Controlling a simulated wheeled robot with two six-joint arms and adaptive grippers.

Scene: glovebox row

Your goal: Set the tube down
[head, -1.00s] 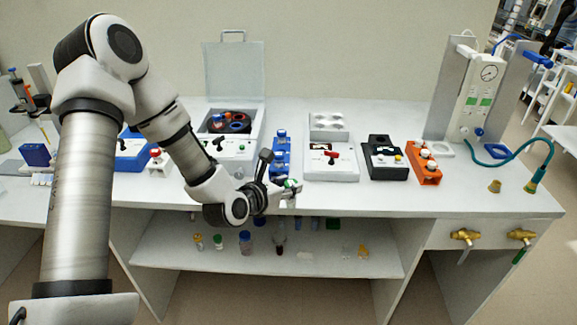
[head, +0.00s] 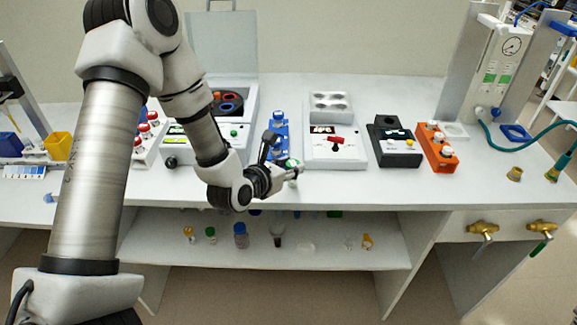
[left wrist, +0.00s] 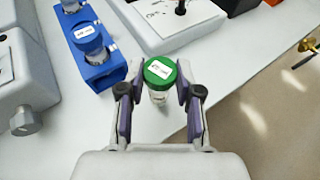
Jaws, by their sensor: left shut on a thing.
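The tube (left wrist: 158,97) is a short clear one with a green cap and a white label. My left gripper (left wrist: 157,90) is shut on it, one finger on each side, and the tube looks upright. In the head view, my left gripper (head: 289,172) and the green cap show small near the bench's front edge, just in front of the blue rack (head: 279,137). The blue rack with blue-capped tubes also shows in the left wrist view (left wrist: 98,72). I cannot tell whether the tube's bottom touches the bench. My right gripper is not in view.
A white device (head: 232,158) stands left. Bare bench (head: 345,187) lies along the front edge. A shelf (head: 330,248) with several small containers is below.

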